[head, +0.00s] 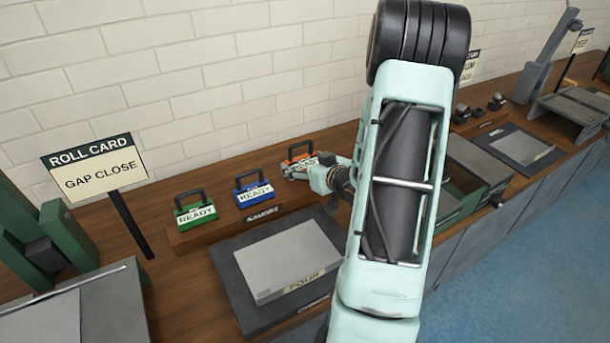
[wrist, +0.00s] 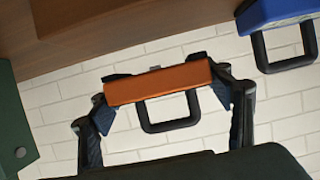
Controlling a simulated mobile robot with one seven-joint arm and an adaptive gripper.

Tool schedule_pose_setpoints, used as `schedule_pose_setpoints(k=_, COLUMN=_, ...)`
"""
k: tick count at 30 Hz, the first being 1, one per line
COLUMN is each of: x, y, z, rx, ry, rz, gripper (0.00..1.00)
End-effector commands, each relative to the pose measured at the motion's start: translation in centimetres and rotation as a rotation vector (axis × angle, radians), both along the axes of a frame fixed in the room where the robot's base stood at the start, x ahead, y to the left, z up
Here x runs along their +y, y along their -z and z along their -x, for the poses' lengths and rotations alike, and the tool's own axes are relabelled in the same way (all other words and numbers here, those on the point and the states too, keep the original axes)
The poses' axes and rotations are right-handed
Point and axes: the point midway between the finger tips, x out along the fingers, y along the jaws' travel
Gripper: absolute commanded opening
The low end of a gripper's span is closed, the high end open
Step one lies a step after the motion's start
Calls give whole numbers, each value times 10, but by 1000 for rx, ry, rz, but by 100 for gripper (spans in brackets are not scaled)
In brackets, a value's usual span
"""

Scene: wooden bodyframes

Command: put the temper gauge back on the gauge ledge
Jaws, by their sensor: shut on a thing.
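An orange gauge (head: 301,155) with a dark handle and a white READY label is between the fingers of my gripper (head: 304,168), by the right end of the wooden gauge ledge (head: 215,232). In the wrist view, the orange gauge (wrist: 160,86) spans the two fingers of my gripper (wrist: 166,82), with its handle hanging toward the bottom of the picture. Whether it touches the ledge I cannot tell. A blue gauge (head: 255,194) and a green gauge (head: 195,213) stand upright on the ledge to the left. My arm hides the bench just right of the ledge.
A dark tray (head: 238,262) with a grey plate marked FOUR (head: 290,268) lies in front of the ledge. A GAP CLOSE sign (head: 100,178) and a green machine (head: 50,235) stand at left. The brick wall (head: 200,90) is close behind. Drawers and another tray (head: 520,145) are at right.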

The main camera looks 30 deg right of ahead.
Motion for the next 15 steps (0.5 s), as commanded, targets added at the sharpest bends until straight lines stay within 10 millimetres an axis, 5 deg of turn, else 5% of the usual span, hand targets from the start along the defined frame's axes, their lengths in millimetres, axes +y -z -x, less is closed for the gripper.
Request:
schedule_pose_setpoints(k=8, x=-6, y=36, z=-3, rx=-1, ry=0, rz=-1, gripper=36)
schedule_pose_setpoints(k=15, x=-5, y=36, z=-3, rx=-2, ry=0, rz=1, gripper=36)
